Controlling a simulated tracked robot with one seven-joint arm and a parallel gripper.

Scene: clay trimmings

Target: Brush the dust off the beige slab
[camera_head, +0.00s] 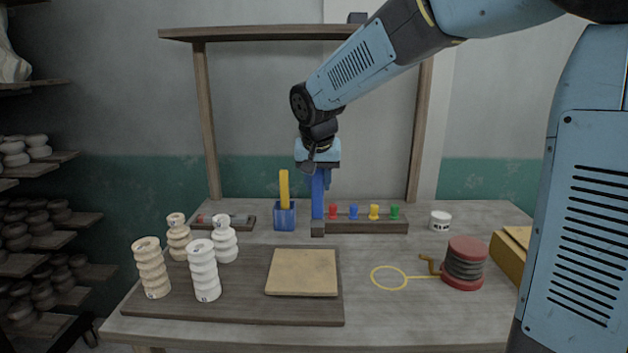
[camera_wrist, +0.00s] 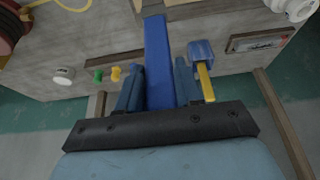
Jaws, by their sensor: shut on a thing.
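The beige slab (camera_head: 302,272) lies flat on a dark board (camera_head: 230,312) at the front middle of the table. No separate dust can be made out on it at this size. My gripper (camera_head: 320,182) is shut on the upright handle of a blue brush (camera_head: 317,203). Its dark bristle block (camera_head: 317,229) points down, behind the slab and apart from it in the head view. In the wrist view the blue brush (camera_wrist: 158,62) runs between both fingers, bristle end towards the slab's side of the table. The slab is almost wholly out of that view.
A blue cup (camera_head: 285,217) with a yellow-handled tool (camera_head: 284,188) stands left of the brush. A rack (camera_head: 366,227) with coloured knobs is at its right. Several ribbed stacks (camera_head: 203,270) stand left of the slab. A red spool (camera_head: 464,264) with a yellow loop (camera_head: 389,278) is at the right.

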